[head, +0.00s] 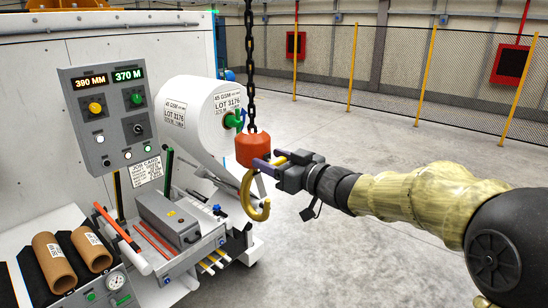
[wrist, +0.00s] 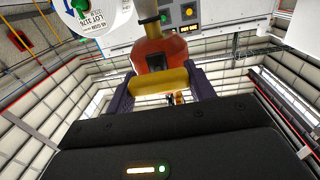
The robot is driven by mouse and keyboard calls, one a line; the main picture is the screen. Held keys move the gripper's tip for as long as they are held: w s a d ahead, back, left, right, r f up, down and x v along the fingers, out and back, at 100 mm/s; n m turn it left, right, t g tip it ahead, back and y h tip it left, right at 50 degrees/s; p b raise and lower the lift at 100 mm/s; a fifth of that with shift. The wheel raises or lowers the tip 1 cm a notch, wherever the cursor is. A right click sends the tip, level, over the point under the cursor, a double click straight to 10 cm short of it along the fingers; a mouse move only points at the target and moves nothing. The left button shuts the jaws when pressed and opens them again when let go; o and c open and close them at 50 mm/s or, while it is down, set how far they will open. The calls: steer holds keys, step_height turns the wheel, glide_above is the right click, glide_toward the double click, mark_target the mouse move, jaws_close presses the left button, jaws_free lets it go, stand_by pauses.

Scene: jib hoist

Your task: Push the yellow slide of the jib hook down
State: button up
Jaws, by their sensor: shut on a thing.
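The jib hook hangs on a black chain, with an orange-red block (head: 252,148) above a yellow curved hook (head: 262,212). My gripper (head: 270,160) reaches in from the right at the block's lower right side. Its purple fingers are shut on the yellow slide (wrist: 158,82), a yellow bar lying across between them in the wrist view. The red block also shows in the wrist view (wrist: 152,50), just beyond the slide. In the head view the slide is mostly hidden by the fingers, and the hook hangs below my gripper.
A white machine with a control panel (head: 108,112) stands at left. A large white roll (head: 190,115) is close behind the hook. A grey box (head: 180,218) and brown cores (head: 62,262) sit lower left. The floor (head: 340,215) below my arm is clear, with a mesh fence behind.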

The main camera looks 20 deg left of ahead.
steer(key=shift+s+f, duration=0.1)
steer(key=shift+f, duration=0.1)
steer(key=o, duration=1)
steer(key=shift+c, duration=0.2)
steer(key=o, duration=0.4)
steer(key=shift+f, duration=0.1)
steer(key=shift+o, duration=0.2)
steer(key=shift+s+d, duration=0.1)
steer(key=shift+d, duration=0.45)
steer(key=b+v, duration=0.4)
steer(key=v, duration=1.2)
steer(key=shift+s+b, duration=0.25)
steer(key=shift+b, duration=0.05)
steer(key=shift+d, duration=0.1)
